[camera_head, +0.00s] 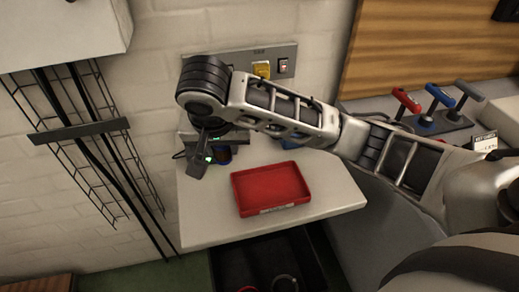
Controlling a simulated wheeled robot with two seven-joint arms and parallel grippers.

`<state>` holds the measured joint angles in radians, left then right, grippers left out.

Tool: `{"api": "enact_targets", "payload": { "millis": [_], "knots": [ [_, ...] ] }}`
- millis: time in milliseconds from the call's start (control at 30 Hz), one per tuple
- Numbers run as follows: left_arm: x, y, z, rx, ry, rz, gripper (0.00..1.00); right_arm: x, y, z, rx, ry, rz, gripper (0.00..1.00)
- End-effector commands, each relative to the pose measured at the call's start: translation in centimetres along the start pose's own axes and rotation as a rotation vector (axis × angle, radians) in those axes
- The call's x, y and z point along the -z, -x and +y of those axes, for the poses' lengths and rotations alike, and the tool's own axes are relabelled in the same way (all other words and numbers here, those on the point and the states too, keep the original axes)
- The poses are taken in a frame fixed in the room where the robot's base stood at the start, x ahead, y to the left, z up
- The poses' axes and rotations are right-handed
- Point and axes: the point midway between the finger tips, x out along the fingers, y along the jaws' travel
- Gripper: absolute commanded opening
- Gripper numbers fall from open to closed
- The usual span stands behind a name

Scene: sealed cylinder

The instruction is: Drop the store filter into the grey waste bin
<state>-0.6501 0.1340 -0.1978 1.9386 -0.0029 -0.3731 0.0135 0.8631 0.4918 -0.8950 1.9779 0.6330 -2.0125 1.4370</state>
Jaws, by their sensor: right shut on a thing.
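My right arm reaches in from the right and bends down over the left part of the pale shelf (330,192). My right gripper (203,160) is small and dark, with green lights. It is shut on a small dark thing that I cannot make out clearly. I cannot identify the store filter for sure. I cannot tell any grey waste bin for sure. My left gripper is not in view.
A red tray (270,187) lies empty on the shelf. A panel with a yellow part (261,69) is behind my arm. Red and blue handles (440,97) stand at the right.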

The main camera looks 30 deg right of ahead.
Motion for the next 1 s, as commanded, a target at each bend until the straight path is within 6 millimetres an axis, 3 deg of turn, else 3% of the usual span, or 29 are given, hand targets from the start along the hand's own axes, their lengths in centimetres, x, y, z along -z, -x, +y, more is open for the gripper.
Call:
{"api": "enact_targets", "payload": {
  "millis": [133, 267, 433, 633, 1000],
  "knots": [
    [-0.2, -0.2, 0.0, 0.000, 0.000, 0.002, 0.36, 1.2, -2.7, 2.1, -0.005, -0.004, -0.011, 0.09],
    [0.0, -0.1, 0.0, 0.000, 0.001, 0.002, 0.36, 2.3, -3.5, 2.7, 0.006, -0.002, -0.006, 0.09],
    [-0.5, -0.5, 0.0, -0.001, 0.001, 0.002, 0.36, 4.1, -6.2, 5.1, -0.006, -0.003, -0.005, 0.09],
    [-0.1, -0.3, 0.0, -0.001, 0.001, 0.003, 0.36, 4.9, -9.8, 6.7, -0.006, 0.003, -0.002, 0.09],
    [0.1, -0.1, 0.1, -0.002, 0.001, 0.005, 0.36, 5.0, -13.7, 7.9, -0.004, 0.004, -0.002, 0.09]
  ]
}}
